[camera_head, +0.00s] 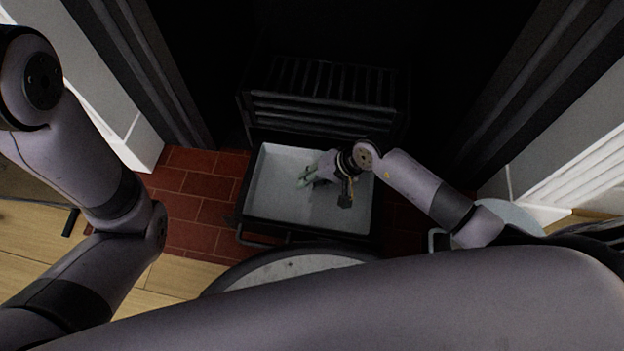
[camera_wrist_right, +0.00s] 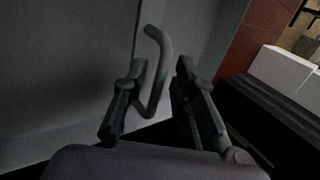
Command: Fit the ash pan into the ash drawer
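The ash pan (camera_head: 275,185) is a shallow light-grey tray. It appears to lie inside the dark frame of the ash drawer (camera_head: 300,231), which stands out in front of the grate. I cannot tell whether it is fully seated. My right gripper (camera_head: 305,176) is low over the pan's middle. In the right wrist view its fingers (camera_wrist_right: 162,95) are apart, with a curved grey handle (camera_wrist_right: 158,75) between them, closer to the left finger.
The black grate (camera_head: 325,105) stands right behind the drawer. Red tiles (camera_head: 200,195) lie clear on the left. White surround panels (camera_head: 575,165) flank the dark opening.

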